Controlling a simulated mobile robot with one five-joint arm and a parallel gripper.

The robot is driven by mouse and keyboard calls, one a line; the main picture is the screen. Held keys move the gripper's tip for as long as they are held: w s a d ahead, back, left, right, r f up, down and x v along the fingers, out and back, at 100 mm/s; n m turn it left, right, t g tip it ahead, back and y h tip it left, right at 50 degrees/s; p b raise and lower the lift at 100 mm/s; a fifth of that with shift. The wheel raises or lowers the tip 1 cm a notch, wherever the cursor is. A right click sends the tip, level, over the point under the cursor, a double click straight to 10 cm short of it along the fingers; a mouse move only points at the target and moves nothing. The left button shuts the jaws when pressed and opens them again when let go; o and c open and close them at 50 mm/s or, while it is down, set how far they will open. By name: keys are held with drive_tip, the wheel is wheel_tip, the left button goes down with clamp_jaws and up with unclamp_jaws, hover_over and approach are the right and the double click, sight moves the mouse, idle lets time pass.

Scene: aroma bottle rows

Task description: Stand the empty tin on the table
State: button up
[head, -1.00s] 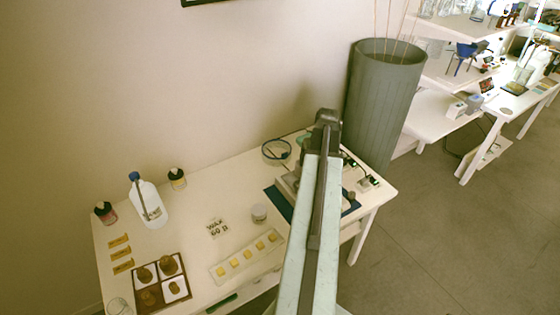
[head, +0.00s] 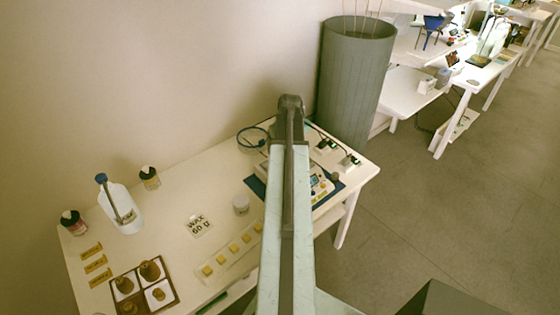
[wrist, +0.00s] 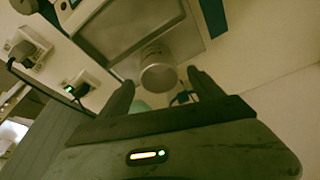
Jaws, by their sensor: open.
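My gripper (wrist: 160,82) is open, with one dark finger on each side of the tin in the picture; contact is not visible. In the head view my arm hides this spot. Another small whitish tin or jar (head: 241,205) stands on the white table (head: 165,250), left of my arm.
A blue mat (head: 325,196) lies under the device, with chargers (head: 348,162) to its right. A blue coil (head: 252,137) lies behind. Left are a white bottle (head: 122,210), a wax card (head: 199,224), a strip of yellow pieces (head: 233,250) and a brown divided tray (head: 172,300). A tall grey bin (head: 352,85) stands behind.

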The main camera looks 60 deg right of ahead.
drive_tip(key=shift+b+x, duration=0.55)
drive_tip(key=shift+x, duration=0.7)
drive_tip(key=shift+r, duration=0.15)
drive_tip(key=c, duration=1.6)
drive_tip(key=shift+o, duration=0.2)
wheel_tip(320, 180, up, 10)
drive_tip(key=p, duration=1)
